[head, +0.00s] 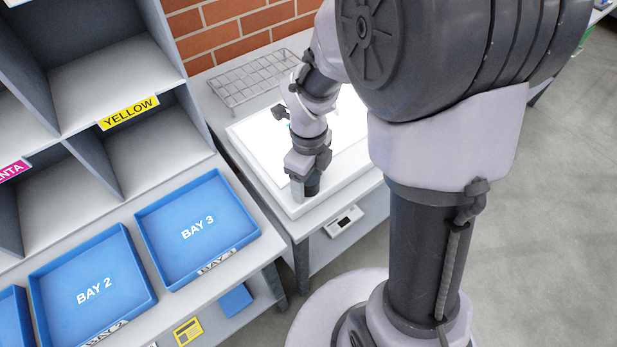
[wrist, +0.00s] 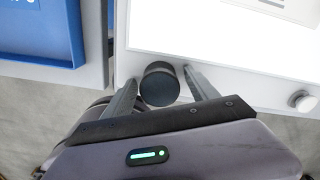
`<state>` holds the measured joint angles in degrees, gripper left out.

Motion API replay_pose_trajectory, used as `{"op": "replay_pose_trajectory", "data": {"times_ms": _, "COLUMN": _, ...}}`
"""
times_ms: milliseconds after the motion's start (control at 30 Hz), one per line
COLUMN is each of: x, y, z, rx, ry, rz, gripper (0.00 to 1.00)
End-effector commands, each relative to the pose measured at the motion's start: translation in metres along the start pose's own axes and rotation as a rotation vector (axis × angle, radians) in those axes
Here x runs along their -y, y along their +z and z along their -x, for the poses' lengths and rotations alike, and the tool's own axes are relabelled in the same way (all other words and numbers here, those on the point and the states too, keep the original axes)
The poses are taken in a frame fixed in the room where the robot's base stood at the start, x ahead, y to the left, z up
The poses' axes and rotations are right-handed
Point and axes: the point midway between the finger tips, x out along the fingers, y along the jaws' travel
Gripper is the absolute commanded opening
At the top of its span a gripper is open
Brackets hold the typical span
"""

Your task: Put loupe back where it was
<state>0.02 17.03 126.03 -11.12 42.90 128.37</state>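The loupe is a short dark cylinder (wrist: 160,86) between my two pale fingertips in the wrist view. In the head view my gripper (head: 303,189) points down over the front-left corner of the white light table (head: 310,204), and the dark loupe (head: 313,185) shows beside a finger. The loupe is over the table's near rim. I cannot tell whether it touches the surface.
A wire rack (head: 258,80) lies behind the lit panel. To the left are blue trays marked BAY 3 (head: 172,270) and BAY 2 (head: 62,323), with grey cubbies (head: 160,150) above. A white knob (wrist: 302,101) is on the light table's front right in the wrist view.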

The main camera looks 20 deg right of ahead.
Motion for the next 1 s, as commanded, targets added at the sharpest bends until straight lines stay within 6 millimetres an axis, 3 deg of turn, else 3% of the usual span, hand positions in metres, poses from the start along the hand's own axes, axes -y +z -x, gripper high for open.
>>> {"op": "replay_pose_trajectory", "data": {"times_ms": 333, "x": 0.0, "y": 0.0, "z": 0.009, "rx": 0.001, "ry": 0.0, "rz": 0.0, "gripper": 0.68}}
{"op": "replay_pose_trajectory", "data": {"times_ms": 633, "x": 0.001, "y": 0.001, "z": 0.092, "rx": 0.003, "ry": -0.002, "rz": 0.001, "gripper": 0.68}}
{"op": "replay_pose_trajectory", "data": {"times_ms": 867, "x": -0.001, "y": 0.0, "z": 0.125, "rx": 0.005, "ry": -0.003, "rz": 0.015, "gripper": 0.68}}
{"op": "replay_pose_trajectory", "data": {"times_ms": 933, "x": -0.007, "y": -0.004, "z": 0.14, "rx": 0.037, "ry": -0.019, "rz": 0.132, "gripper": 0.68}}
{"op": "replay_pose_trajectory", "data": {"times_ms": 1000, "x": -0.022, "y": -0.013, "z": 0.165, "rx": 0.098, "ry": -0.067, "rz": 0.397, "gripper": 0.68}}
